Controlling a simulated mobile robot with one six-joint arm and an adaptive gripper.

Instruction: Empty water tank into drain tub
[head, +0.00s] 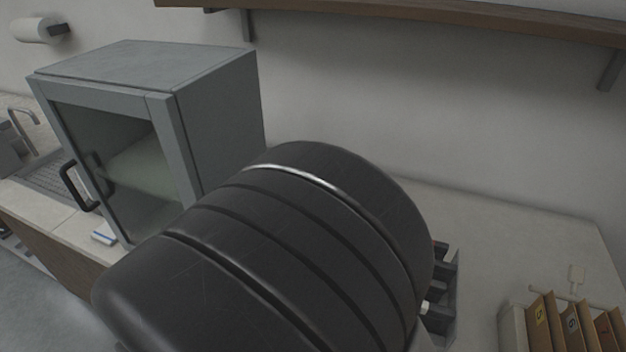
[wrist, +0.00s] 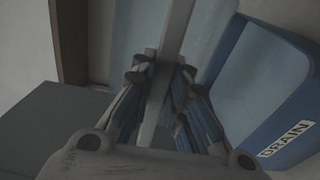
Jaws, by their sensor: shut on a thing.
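My gripper (wrist: 163,78) is shut on a narrow grey bar, which looks like the handle of the water tank (wrist: 205,32). The tank shows only in part as a pale blue, see-through surface behind the fingers in the wrist view. Its water level cannot be made out. The blue drain tub (wrist: 293,92), with a white DRAIN label, is close by on the right of the wrist view, beside the tank. Whether tank and tub touch cannot be told. In the head view my own dark arm hides the gripper, tank and tub.
A grey cabinet (head: 222,125) with a glass front stands on the counter at left, near a sink tap (head: 22,118). A wooden shelf (head: 430,18) runs along the wall. Brown folders (head: 570,325) stand at lower right. The counter behind them (head: 520,230) is mostly clear.

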